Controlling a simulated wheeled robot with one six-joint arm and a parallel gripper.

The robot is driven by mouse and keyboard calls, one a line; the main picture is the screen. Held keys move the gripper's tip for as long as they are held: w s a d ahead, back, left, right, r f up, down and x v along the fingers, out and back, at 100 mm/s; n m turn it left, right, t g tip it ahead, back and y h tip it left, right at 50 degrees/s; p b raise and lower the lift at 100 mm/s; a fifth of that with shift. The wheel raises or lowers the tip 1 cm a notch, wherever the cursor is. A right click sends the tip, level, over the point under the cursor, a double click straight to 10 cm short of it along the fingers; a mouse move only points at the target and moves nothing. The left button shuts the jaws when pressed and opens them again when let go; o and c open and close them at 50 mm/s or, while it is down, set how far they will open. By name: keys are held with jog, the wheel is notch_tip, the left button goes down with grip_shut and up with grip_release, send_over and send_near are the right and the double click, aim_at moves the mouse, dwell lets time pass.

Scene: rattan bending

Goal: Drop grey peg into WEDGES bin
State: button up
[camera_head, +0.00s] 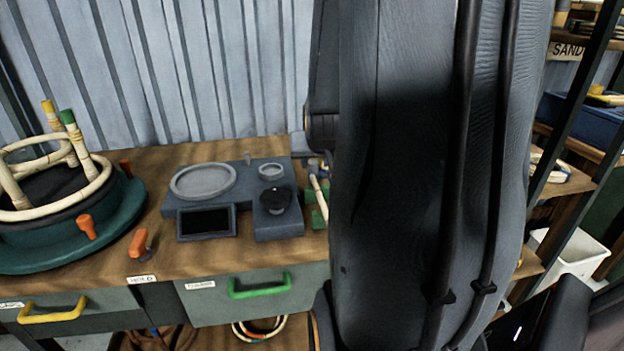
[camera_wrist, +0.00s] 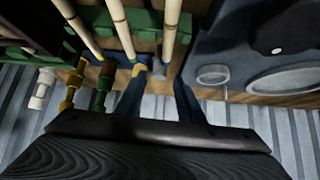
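In the wrist view my gripper (camera_wrist: 157,98) has its two dark blue fingers spread apart, with nothing visibly clamped. Just beyond the fingertips is a small grey end piece (camera_wrist: 160,71) at the foot of a pale cane; I cannot tell whether it is the grey peg. In the head view my arm hides the gripper and much of the bench's right side. A small grey upright pin (camera_head: 248,158) stands at the back of the blue-grey station (camera_head: 227,209). I see no bin with a readable WEDGES label; a white bin (camera_head: 577,252) stands low at the right.
Rattan canes (camera_wrist: 122,29) with coloured ends crowd the space near the fingers. A teal round jig (camera_head: 60,238) with a rattan frame and orange clamps fills the bench's left. A green-handled drawer (camera_head: 260,305) is below. A shelf labelled SAND (camera_head: 568,50) stands at right.

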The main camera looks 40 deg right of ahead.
aim_at(314, 165)
jog(key=shift+x, duration=3.6)
jog(key=shift+d, duration=0.1)
jog(key=shift+c, duration=0.5)
jog(key=c, duration=0.7)
jog(key=shift+c, duration=0.2)
jog(key=shift+r, duration=0.1)
notch_tip(314, 165, up, 10)
jog(key=shift+r, duration=0.1)
